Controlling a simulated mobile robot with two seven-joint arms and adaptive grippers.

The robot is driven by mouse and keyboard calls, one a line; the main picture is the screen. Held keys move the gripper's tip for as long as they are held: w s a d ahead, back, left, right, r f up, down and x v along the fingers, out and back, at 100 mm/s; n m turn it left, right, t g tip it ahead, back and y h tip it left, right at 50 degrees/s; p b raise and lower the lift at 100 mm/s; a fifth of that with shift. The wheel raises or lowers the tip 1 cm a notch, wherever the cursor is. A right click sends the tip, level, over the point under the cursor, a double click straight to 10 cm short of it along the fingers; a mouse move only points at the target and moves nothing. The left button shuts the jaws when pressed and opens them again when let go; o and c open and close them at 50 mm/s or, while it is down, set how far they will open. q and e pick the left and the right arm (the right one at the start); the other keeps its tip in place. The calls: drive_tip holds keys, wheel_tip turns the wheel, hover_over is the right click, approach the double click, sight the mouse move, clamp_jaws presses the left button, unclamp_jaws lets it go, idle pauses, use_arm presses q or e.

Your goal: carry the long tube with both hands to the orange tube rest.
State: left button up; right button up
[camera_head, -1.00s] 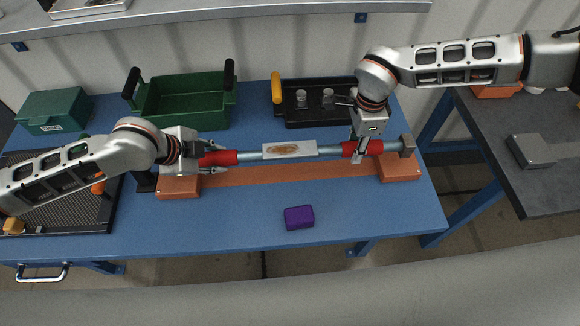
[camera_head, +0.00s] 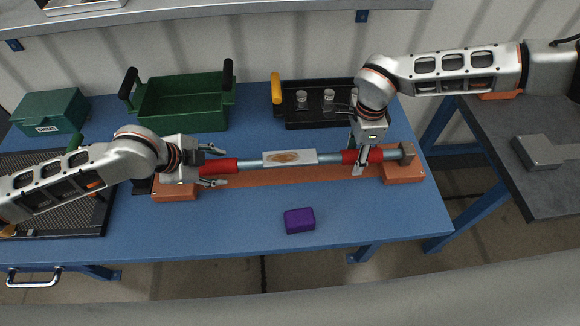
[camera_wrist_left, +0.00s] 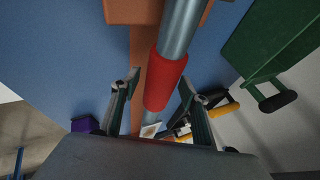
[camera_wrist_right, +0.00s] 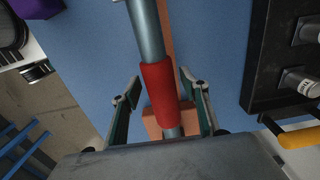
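The long tube (camera_head: 247,163) is blue-grey with red sleeves and a white label with a brown patch. It lies across the orange tube rest (camera_head: 402,174), its ends over the end blocks; exact seating is hard to see. My left gripper (camera_head: 219,167) is open around the left red sleeve (camera_head: 218,167), with a finger on each side and gaps in the left wrist view (camera_wrist_left: 160,88). My right gripper (camera_head: 359,166) points down at the right red sleeve. In the right wrist view its fingers (camera_wrist_right: 163,100) stand apart on both sides of the sleeve (camera_wrist_right: 160,88).
A green crate (camera_head: 180,116) and a black tray (camera_head: 312,117) with clear-topped fittings stand behind the tube. A purple block (camera_head: 299,220) lies in front. A green box (camera_head: 50,110) and black mat are at left.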

use_arm(q)
drive_tip(key=v, duration=1.2)
use_arm(e)
wheel_tip(320, 180, up, 12)
use_arm(q)
drive_tip(key=shift+s, duration=0.1)
idle(0.5)
